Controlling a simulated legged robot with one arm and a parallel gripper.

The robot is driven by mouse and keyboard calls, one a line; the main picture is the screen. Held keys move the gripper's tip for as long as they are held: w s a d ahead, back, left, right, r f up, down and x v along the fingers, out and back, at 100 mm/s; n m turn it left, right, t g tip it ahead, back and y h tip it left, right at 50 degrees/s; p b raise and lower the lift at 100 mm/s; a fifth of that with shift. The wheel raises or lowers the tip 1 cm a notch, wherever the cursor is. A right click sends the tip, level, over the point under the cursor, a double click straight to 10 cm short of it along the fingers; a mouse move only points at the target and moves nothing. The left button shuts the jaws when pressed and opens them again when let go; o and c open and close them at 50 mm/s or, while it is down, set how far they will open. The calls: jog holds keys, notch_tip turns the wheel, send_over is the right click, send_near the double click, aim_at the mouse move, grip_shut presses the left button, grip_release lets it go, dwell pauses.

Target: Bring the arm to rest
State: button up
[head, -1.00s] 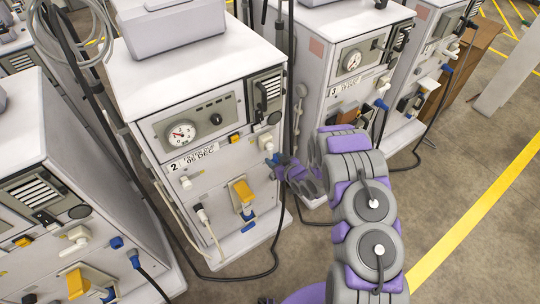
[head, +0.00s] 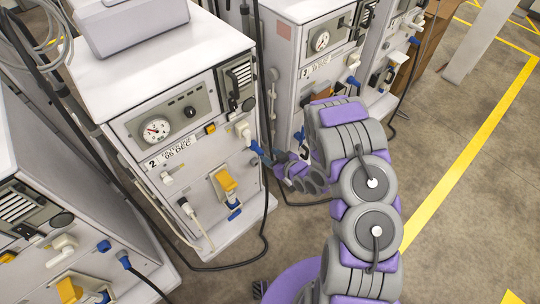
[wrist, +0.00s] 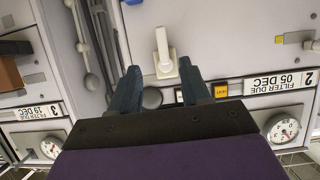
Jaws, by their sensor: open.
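My arm (head: 370,215), grey with purple bands, reaches forward from the bottom of the head view and bends at its far end. My gripper (wrist: 160,72) shows in the wrist view with its two dark fingers apart and nothing held between them. Beyond the fingers, a white lever-like fitting (wrist: 163,50) stands on a machine's pale front panel; I cannot tell how far away it is. In the head view the gripper end is partly hidden by the arm, low beside machine 2 (head: 190,150).
Machine 3 (head: 303,60) stands right of machine 2, and another machine (head: 30,230) is at the left. A dark hose (head: 264,215) loops near the floor by machine 2. Open floor (head: 470,220) with a yellow line (head: 465,155) lies to the right.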

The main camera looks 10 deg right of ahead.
dwell(0.3)
jog(key=w+d+r+m+g+h, duration=0.1)
jog(key=d+r+g+h, duration=0.1)
jog(key=d+r+h, duration=0.6)
jog(key=s+d+r+m+g+h, duration=0.1)
jog(key=s+d+r+m+g, duration=0.2)
jog(key=s+d+r, duration=0.65)
jog(key=s+a+r+m+g, duration=0.1)
jog(key=s+r, duration=0.4)
jog(key=s, duration=0.5)
jog(key=s+a+r+m+g+y, duration=0.1)
jog(key=s+a+r+g, duration=0.3)
jog(key=s, duration=0.7)
jog(key=s+a+r+g, duration=0.3)
jog(key=s+a+r, duration=0.3)
jog(key=s, duration=0.5)
jog(key=shift+m+y, duration=0.3)
jog(key=shift+m, duration=0.1)
jog(key=shift+a, duration=0.1)
